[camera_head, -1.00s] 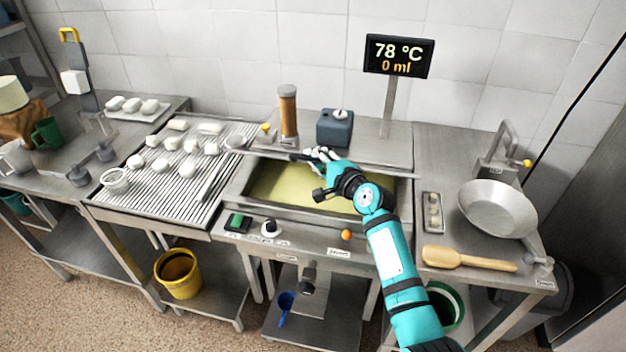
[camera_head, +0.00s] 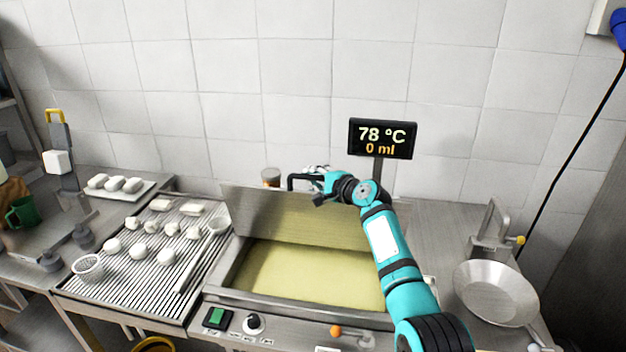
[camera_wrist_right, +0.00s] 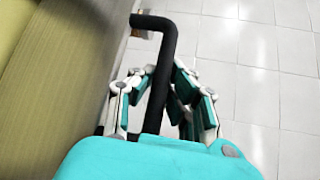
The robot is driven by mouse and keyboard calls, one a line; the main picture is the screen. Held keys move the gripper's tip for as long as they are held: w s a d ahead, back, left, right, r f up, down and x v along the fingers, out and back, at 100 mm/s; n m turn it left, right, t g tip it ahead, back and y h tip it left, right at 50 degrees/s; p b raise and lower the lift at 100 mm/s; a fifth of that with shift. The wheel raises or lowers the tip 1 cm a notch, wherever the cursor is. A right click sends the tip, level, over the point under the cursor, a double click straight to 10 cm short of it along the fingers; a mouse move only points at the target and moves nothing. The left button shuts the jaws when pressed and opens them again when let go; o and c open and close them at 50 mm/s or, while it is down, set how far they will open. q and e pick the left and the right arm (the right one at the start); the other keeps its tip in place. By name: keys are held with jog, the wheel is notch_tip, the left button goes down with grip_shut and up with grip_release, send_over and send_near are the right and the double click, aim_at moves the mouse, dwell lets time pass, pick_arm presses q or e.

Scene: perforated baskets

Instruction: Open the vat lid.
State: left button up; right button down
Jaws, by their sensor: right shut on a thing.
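The vat (camera_head: 213,292) stands in the steel counter, with yellowish liquid showing inside. Its steel lid (camera_head: 250,212) is tilted up steeply at the back of the vat, its inner face toward me. A black bar handle (camera_head: 291,180) sticks out at the lid's upper edge. My right gripper (camera_head: 318,178) is at this handle, and in the right wrist view its fingers close around the black bar (camera_wrist_right: 160,80). The lid's face also shows at the left of the wrist view (camera_wrist_right: 60,80). My left gripper is not in view.
A display (camera_head: 382,138) reading 78 °C and 0 ml stands behind the lid. A ribbed drain table (camera_head: 140,280) with several white pieces and a ladle is at left. A pan (camera_head: 496,293) lies at right. A tiled wall rises behind.

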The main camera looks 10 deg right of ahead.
jog(key=shift+w+d+r, duration=0.1)
jog(key=shift+w+r, duration=0.2)
jog(key=c, duration=1.3)
grip_release()
jog(key=shift+s, duration=0.1)
jog(key=shift+f, duration=0.1)
jog(key=v, duration=1.2)
